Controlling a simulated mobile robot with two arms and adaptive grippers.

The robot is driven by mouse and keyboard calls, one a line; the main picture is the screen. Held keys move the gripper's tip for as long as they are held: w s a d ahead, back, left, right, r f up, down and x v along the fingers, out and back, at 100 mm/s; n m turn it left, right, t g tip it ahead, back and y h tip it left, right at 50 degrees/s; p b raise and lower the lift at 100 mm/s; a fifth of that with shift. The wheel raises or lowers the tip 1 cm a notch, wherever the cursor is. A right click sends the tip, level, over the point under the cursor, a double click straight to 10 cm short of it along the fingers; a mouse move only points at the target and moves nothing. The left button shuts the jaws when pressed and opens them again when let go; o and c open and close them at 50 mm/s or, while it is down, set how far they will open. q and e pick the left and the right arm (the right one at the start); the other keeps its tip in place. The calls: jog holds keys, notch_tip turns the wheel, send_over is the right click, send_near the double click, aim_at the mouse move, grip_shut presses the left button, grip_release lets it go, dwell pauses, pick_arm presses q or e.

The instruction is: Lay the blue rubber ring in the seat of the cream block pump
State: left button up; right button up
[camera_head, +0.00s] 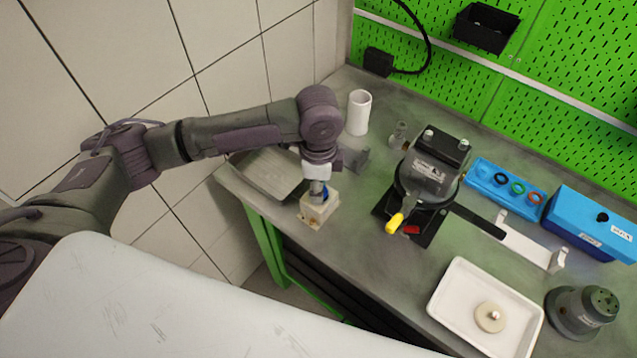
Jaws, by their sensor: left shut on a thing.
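The cream block pump (314,216) stands near the front left edge of the bench, partly covered from above by my left gripper. My left gripper (320,192) points down at the top of the pump and is shut on the blue rubber ring (325,193), of which only a small blue patch shows. I cannot tell whether the ring touches the seat, since the gripper hides the seat. My right gripper is not in view.
A metal tray (262,181) lies left of the pump. A white cup (359,113), a black device with a yellow handle (397,222) and a blue ring rack (478,176) stand right. A white tray (449,311) holds a round cream part (489,318). Bare bench lies right of the pump.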

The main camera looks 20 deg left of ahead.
pick_arm(q)
jog(key=shift+f+p, duration=0.15)
jog(key=shift+p, duration=0.15)
dwell(0.5)
jog(key=o, duration=0.8)
notch_tip(320, 180, up, 12)
jog(key=shift+f, duration=0.1)
